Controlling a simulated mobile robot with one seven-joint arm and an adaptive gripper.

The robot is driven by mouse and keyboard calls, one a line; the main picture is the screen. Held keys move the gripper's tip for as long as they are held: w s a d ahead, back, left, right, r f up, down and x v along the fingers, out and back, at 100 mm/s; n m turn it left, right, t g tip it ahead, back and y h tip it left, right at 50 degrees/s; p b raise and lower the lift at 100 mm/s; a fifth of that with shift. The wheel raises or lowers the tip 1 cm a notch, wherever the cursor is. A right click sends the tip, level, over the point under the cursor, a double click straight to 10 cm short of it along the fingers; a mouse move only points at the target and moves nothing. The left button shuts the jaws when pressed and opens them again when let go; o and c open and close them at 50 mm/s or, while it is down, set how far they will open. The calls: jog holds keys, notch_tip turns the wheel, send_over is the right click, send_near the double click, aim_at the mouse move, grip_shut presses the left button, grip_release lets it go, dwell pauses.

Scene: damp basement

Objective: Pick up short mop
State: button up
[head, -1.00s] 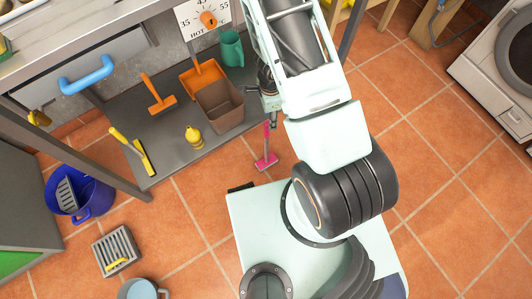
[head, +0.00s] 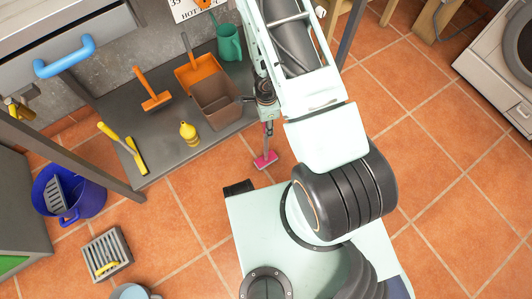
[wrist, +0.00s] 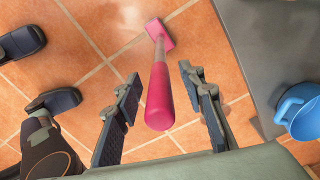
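A short mop with a pink handle and a flat pink head (head: 265,160) stands on the tiled floor beside the low grey platform. In the wrist view its handle (wrist: 158,95) points up toward the camera, between my two fingers. My gripper (wrist: 160,88) is open, with a finger on each side of the handle and visible gaps to both. In the head view my gripper (head: 267,118) hangs over the mop and hides the upper part of its handle.
The grey platform (head: 165,152) holds a brown bin (head: 217,100), a yellow bottle (head: 188,132), a green jug (head: 229,43) and orange and yellow tools. A blue bucket (head: 88,195) and grey crate (head: 106,255) stand at left.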

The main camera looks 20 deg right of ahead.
grip_shut()
dwell(0.3)
jog(key=shift+r, duration=0.15)
